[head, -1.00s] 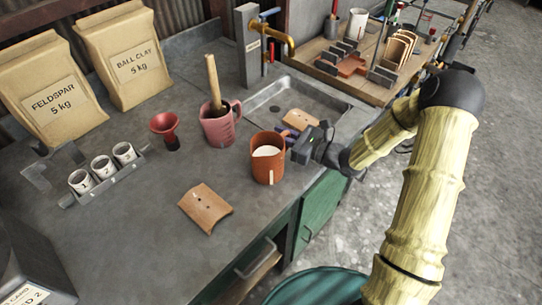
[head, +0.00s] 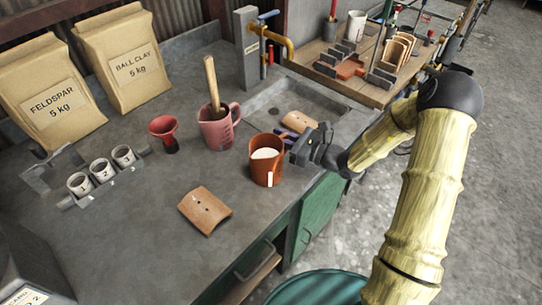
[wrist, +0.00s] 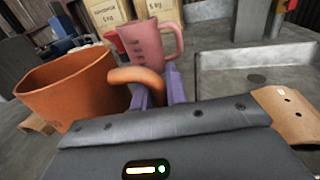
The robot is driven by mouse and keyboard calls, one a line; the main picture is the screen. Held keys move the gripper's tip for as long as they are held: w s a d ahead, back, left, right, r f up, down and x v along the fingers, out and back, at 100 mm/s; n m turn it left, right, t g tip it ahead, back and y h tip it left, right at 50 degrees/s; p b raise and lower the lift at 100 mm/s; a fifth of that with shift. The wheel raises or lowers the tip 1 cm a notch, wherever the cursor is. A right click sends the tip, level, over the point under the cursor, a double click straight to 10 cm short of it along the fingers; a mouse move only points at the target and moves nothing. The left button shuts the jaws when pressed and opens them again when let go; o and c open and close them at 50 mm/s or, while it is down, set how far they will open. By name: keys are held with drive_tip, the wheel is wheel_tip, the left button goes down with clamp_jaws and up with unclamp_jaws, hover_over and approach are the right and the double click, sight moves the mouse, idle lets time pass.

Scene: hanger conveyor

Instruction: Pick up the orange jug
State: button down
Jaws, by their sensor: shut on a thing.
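The orange jug (head: 264,172) stands upright on the grey counter near its front edge, with pale contents and a white strip on its side. My gripper (head: 288,146) is at the jug's handle side, to its right in the head view. In the wrist view the jug (wrist: 68,88) is at the left, and its curved handle (wrist: 138,76) runs to the purple fingers of my gripper (wrist: 153,97). The fingers are shut on the handle. The fingertips are partly hidden behind the handle and the gripper body.
A pink jug (head: 218,132) with a wooden-handled tool stands just behind. A red funnel (head: 164,131) and a rack of white cups (head: 104,178) are to the left. A curved tile (head: 204,210) lies in front. The sink (head: 330,110) and tap (head: 285,46) are behind right.

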drive_tip(key=shift+r, duration=0.15)
wheel_tip(320, 180, up, 10)
idle(0.5)
drive_tip(key=shift+w, duration=0.1)
idle(0.5)
